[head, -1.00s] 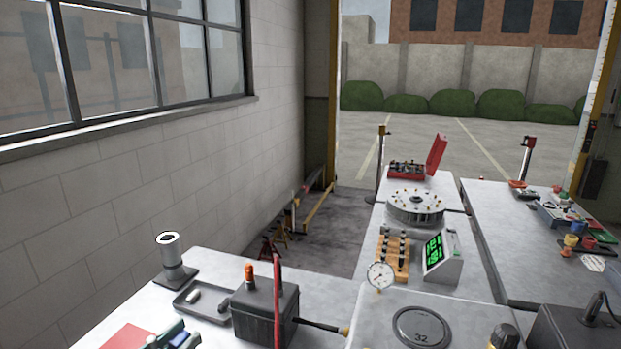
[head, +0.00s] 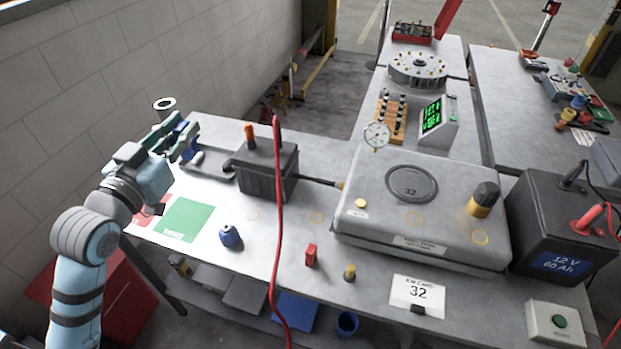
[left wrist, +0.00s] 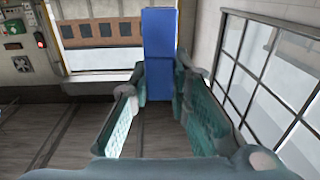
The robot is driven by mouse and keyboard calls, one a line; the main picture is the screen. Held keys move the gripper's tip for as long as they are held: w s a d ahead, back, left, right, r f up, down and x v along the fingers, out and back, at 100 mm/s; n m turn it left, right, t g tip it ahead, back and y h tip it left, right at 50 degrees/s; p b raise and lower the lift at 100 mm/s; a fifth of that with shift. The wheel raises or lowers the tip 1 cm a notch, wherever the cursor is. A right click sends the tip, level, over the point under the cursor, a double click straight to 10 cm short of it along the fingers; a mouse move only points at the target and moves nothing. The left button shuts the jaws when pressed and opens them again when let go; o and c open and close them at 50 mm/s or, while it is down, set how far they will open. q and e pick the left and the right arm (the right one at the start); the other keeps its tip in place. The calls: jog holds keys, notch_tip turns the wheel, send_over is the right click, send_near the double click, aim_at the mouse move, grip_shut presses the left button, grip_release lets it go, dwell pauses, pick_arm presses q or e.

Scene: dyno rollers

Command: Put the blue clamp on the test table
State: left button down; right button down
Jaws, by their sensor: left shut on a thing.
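My left gripper (head: 184,140) is raised over the far left part of the grey table (head: 265,275), which I take as the test table. In the left wrist view the gripper (left wrist: 160,85) is shut on a plain blue block-like piece (left wrist: 160,45), which I take as the blue clamp. The piece stands out beyond the fingertips. My right gripper is not in view.
A green mat (head: 184,219) and a small dark blue object (head: 230,236) lie near the left front. A grey plate unit (head: 420,235) and a black battery (head: 560,225) fill the right.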

pick_arm(q)
jog(key=w+d+r+p, duration=0.1)
jog(key=w+d, duration=0.4)
jog(key=w, duration=0.3)
jog(key=w+d+r+p, duration=0.1)
jog(key=w+d+r, duration=0.1)
jog(key=w+d, duration=0.5)
jog(key=w+d+f+h, duration=0.1)
jog(key=w+d+f, duration=0.3)
jog(key=d+f, duration=0.6)
jog(key=shift+d+f+m, duration=0.15)
jog(key=shift+f+m, duration=0.15)
jog(key=shift+f, duration=0.55)
jog(key=shift+w, duration=0.1)
